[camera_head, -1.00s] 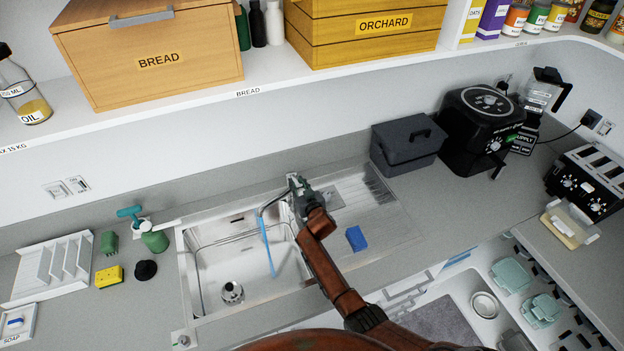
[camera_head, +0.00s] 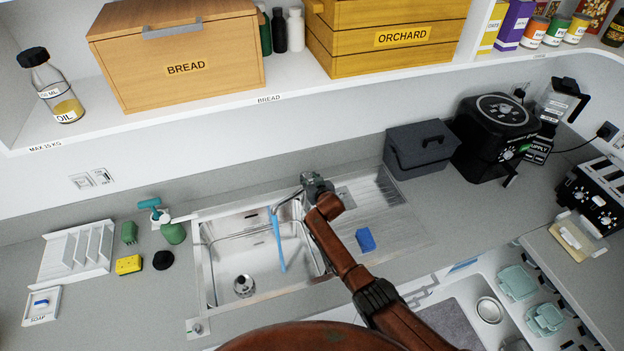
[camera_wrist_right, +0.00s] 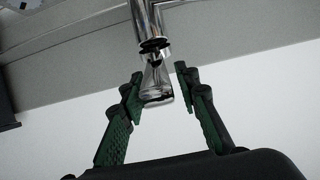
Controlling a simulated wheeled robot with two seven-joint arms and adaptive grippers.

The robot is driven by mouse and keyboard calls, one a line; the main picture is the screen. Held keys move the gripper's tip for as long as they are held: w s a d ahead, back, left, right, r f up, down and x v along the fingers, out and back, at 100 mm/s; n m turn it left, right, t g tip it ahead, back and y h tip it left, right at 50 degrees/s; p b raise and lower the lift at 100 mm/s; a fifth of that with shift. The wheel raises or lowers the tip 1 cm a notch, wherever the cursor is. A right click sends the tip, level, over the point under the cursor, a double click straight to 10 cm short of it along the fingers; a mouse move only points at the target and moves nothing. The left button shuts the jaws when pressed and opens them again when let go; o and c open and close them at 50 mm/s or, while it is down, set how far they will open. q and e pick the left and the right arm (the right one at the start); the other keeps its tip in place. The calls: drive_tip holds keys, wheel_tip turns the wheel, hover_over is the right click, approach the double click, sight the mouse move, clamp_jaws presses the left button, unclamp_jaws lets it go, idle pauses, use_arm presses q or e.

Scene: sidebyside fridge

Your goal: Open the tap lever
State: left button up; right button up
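The tap stands at the back right of the sink (camera_head: 205,262). Its thin curved spout (camera_head: 284,201) shows in the head view, and my gripper hides most of its body. I cannot tell for sure whether this is the lever. My right gripper (camera_head: 314,184) is at the tap. In the wrist view its green-padded fingers (camera_wrist_right: 159,73) are apart, one on each side of the cone, with gaps showing. My left gripper is not in view.
A blue sponge (camera_head: 365,240) lies on the drainer, right of my arm. A dark grey box (camera_head: 420,148) stands behind it. A shelf (camera_head: 215,112) with bread and orchard boxes runs above.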

drive_tip(key=shift+o, duration=1.1)
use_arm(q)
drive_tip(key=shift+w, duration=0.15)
use_arm(e)
drive_tip(key=shift+d, duration=0.1)
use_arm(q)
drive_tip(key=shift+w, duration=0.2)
use_arm(e)
drive_tip(key=shift+s, duration=0.15)
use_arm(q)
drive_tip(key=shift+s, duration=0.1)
use_arm(e)
drive_tip(key=v, duration=1.1)
drive_tip(key=shift+s+r, duration=0.2)
drive_tip(key=shift+s, duration=0.15)
